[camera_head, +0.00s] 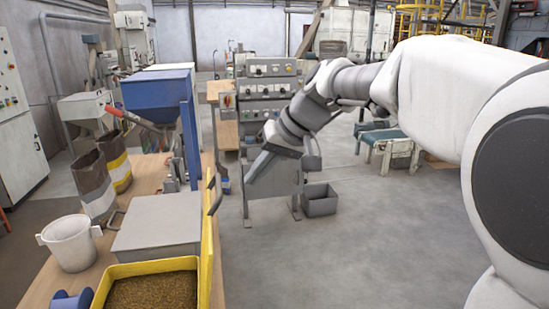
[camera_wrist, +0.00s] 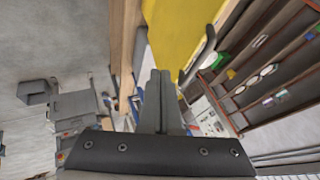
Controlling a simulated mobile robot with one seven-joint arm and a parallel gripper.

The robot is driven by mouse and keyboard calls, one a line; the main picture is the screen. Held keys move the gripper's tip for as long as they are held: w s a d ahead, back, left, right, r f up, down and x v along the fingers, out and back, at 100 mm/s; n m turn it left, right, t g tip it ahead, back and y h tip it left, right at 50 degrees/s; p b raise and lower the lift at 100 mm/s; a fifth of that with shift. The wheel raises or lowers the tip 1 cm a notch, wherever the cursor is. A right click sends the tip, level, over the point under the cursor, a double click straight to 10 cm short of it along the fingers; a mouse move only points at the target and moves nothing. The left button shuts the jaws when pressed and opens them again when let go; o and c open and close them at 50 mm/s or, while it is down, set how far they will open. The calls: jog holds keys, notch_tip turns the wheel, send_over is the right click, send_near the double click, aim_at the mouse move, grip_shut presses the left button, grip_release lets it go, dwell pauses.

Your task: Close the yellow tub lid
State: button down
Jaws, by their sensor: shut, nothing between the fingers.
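The yellow tub (camera_head: 140,268) stands on the bench at the lower left of the head view, filled with brown pellets. Its yellow lid (camera_head: 207,245) is open and stands upright along the tub's right side, seen nearly edge-on. A dark handle (camera_head: 215,192) sticks out from the lid. In the wrist view the lid (camera_wrist: 182,35) is a yellow panel at top centre, with the handle (camera_wrist: 202,55) at its lower right edge. My gripper (camera_head: 248,190) is shut and empty, to the right of the lid. Its fingertips (camera_wrist: 160,74) show just below the lid in the wrist view, apparently apart from it.
A grey box (camera_head: 158,225) stands behind the tub, and a white bucket (camera_head: 70,243) to its left. A blue hopper (camera_head: 158,95) rises farther back. A grey control panel (camera_head: 268,100) and grey bin (camera_head: 319,199) stand beyond my gripper.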

jog(key=shift+s+a+f, duration=0.1)
jog(key=shift+s+a, duration=0.1)
jog(key=shift+a, duration=0.85)
jog(key=shift+s+a+f, duration=0.1)
jog(key=shift+s+a, duration=0.1)
jog(key=shift+a, duration=0.8)
jog(key=shift+a+r+p, duration=0.1)
jog(key=shift+p, duration=0.3)
jog(key=s+a+f+h+p, duration=0.15)
jog(key=a+p, duration=0.25)
jog(key=a, duration=0.5)
jog(key=s+a+n+t+h+p, duration=0.1)
jog(key=s+a+h+p, duration=0.2)
jog(key=a, duration=0.5)
jog(key=s+a+f+h+p, duration=0.1)
jog(key=s+a+p, duration=0.1)
jog(key=a+p, duration=0.5)
jog(key=s+a+f+b, duration=0.2)
jog(key=a+f+b, duration=0.3)
jog(key=a+f, duration=0.4)
jog(key=s+a+f+b, duration=0.2)
jog(key=a+f+b, duration=0.3)
jog(key=f, duration=1.3)
jog(key=shift+s+a, duration=0.3)
jog(key=shift+a, duration=2.05)
